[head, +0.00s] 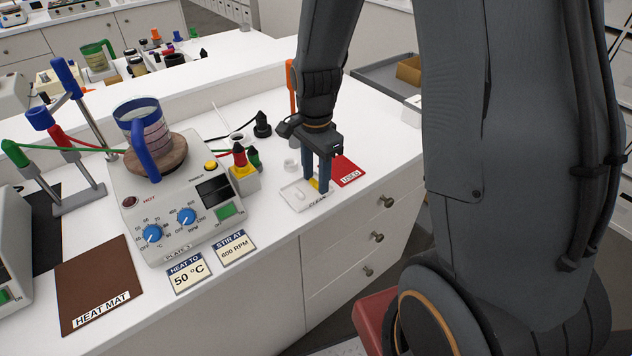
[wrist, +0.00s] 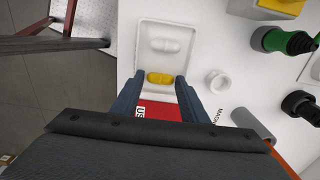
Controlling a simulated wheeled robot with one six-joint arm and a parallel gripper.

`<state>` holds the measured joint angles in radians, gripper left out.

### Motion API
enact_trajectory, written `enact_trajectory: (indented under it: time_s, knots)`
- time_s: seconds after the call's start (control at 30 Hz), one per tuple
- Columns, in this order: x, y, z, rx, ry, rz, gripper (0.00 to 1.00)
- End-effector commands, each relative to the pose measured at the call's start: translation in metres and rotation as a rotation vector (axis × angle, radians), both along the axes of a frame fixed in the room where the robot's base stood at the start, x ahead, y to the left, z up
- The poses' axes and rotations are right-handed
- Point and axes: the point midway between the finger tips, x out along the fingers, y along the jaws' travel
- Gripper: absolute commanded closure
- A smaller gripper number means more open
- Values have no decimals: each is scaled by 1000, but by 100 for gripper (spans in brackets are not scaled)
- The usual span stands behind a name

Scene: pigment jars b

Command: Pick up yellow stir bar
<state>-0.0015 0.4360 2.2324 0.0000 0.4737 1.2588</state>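The yellow stir bar (wrist: 160,78) lies in a small white tray (wrist: 192,32), beside a white stir bar (wrist: 165,45). A bit of the yellow bar (head: 314,184) shows between my fingers in the head view. My gripper (wrist: 157,82) points down over the tray with its two blue-grey fingers apart, one on either side of the yellow bar. A narrow gap shows between the bar and each finger. In the head view my gripper (head: 317,186) is low at the tray (head: 297,199); I cannot tell the exact fingertip height.
A red card marked USED (head: 348,172) lies beside the tray. A small white ring-shaped piece (wrist: 217,81) stands close to my finger. The counter's front edge is near.

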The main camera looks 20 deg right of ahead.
Motion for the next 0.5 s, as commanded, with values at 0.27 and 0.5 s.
enact_trajectory:
  time_s: [0.27,0.5]
  knots:
    - [0,0,-2,0,-1,0,64]
    - [0,0,-1,0,-1,0,87]
